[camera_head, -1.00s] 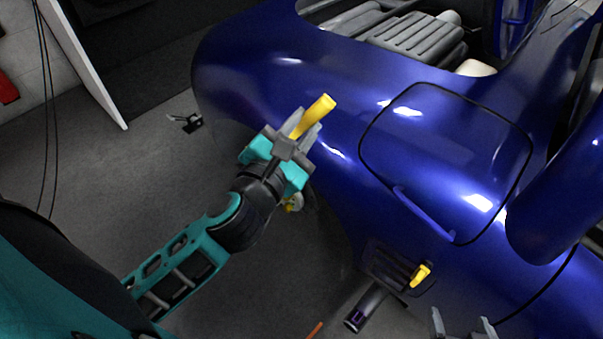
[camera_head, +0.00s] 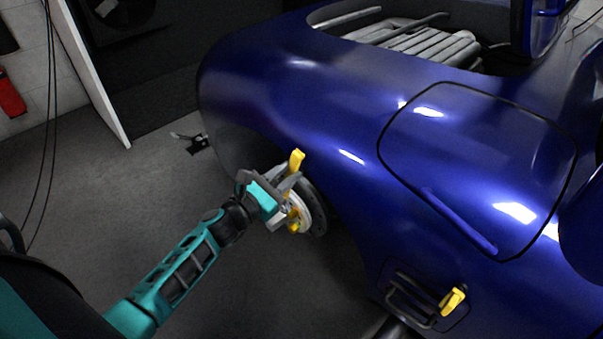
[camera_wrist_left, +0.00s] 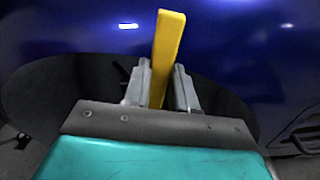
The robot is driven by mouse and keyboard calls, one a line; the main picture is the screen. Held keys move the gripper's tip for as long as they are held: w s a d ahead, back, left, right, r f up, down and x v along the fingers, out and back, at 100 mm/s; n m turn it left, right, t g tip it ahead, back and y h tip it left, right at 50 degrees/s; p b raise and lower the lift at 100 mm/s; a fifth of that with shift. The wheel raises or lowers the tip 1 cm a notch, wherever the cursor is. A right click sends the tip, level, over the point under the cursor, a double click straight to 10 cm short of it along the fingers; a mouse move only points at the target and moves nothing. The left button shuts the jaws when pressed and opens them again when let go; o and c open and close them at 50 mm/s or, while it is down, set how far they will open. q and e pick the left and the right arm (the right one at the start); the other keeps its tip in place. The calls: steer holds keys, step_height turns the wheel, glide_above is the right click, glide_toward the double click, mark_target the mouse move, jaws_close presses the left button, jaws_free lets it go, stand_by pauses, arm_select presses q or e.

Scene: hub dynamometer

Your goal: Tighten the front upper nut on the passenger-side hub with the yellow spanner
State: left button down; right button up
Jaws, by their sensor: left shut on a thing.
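My left gripper (camera_head: 285,184) is shut on the yellow spanner (camera_head: 297,160), whose upper end sticks up above the fingers. In the left wrist view the spanner (camera_wrist_left: 168,55) stands between the two grey fingers (camera_wrist_left: 160,85) and leans slightly right. The hub (camera_head: 304,212) is a round metal part in the wheel arch, just behind and below the gripper. Yellow parts (camera_head: 293,222) show at the hub, below the gripper. The gripper partly covers the hub, so the single nuts and the spanner's lower end cannot be made out. My right gripper is not in view.
The blue car body (camera_head: 330,110) rises close behind and right of the gripper. A dark bracket with another yellow piece (camera_head: 453,300) is at the lower right. A white panel (camera_head: 92,75) stands at the left. The grey floor (camera_head: 110,200) between is largely clear.

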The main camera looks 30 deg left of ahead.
arm_select(q)
steer(key=shift+n+h, duration=0.5)
steer(key=shift+h, duration=0.1)
steer(key=shift+w+a+f+b, duration=0.65)
steer(key=shift+a+f+b, duration=0.35)
steer(key=shift+f, duration=0.9)
steer(key=shift+w+a+f+b, duration=0.7)
steer(key=shift+f+b, duration=0.5)
steer(key=shift+f, duration=0.7)
steer(key=shift+w+a+f+b, duration=0.6)
steer(key=shift+a+f+b, duration=0.45)
steer(key=shift+f, duration=0.85)
steer(key=shift+w+d, duration=0.2)
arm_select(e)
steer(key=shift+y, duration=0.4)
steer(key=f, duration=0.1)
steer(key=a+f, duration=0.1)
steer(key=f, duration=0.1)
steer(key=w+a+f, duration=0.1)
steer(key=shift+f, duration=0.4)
arm_select(q)
steer(key=shift+w, duration=0.1)
steer(key=shift+x, duration=1.45)
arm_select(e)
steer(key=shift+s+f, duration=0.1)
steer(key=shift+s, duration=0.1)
arm_select(q)
steer(key=shift+d, duration=0.15)
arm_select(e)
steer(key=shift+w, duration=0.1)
